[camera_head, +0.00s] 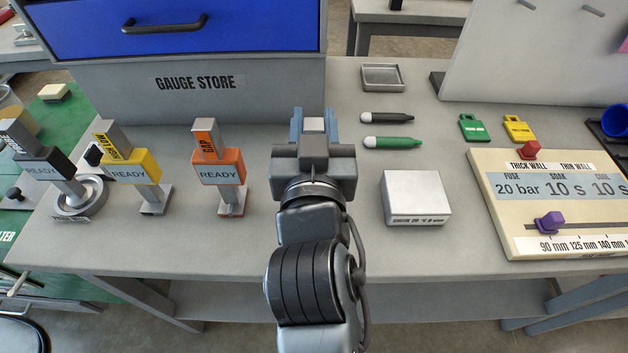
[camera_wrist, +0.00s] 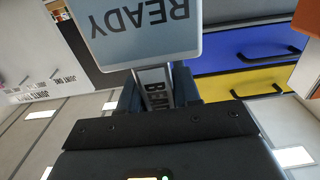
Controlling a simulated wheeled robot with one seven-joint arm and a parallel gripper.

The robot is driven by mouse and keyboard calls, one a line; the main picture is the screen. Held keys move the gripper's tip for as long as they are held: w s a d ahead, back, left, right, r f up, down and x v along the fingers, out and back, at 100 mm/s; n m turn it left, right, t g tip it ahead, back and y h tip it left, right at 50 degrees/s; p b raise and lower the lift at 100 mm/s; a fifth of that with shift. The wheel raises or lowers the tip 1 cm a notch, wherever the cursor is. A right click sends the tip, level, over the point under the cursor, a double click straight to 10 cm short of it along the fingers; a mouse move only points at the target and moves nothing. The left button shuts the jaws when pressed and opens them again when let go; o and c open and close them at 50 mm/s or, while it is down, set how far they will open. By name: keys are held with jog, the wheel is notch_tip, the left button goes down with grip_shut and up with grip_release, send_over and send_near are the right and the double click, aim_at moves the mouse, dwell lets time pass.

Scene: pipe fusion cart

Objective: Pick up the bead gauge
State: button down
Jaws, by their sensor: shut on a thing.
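My gripper (camera_head: 313,122) reaches forward over the grey bench, in front of the gauge store. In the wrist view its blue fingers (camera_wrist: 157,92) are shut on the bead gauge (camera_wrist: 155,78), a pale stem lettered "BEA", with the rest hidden. The gauge carries a light plate reading "READY", upside down in the wrist view. In the head view only a small pale end shows between the fingers; my gripper hides the rest. I cannot tell whether its foot touches the bench.
An orange GAP gauge (camera_head: 219,166), a yellow gauge (camera_head: 140,167) and a black gauge (camera_head: 50,165) stand to the left. To the right are a silver block (camera_head: 413,195), a green marker (camera_head: 393,143), a black marker (camera_head: 388,118), a small tray (camera_head: 382,78) and a settings panel (camera_head: 510,225).

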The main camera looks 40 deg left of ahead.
jog(key=shift+r, duration=0.1)
dwell(0.4)
jog(key=shift+r, duration=0.55)
jog(key=d+r, duration=0.9)
jog(key=d, duration=0.2)
jog(key=shift+w+d+r+b, duration=0.3)
jog(key=shift+w+r+b, duration=0.05)
jog(key=shift+w+b, duration=0.05)
jog(key=c, duration=1.4)
grip_release()
jog(key=c, duration=0.5)
jog(key=shift+o, duration=0.2)
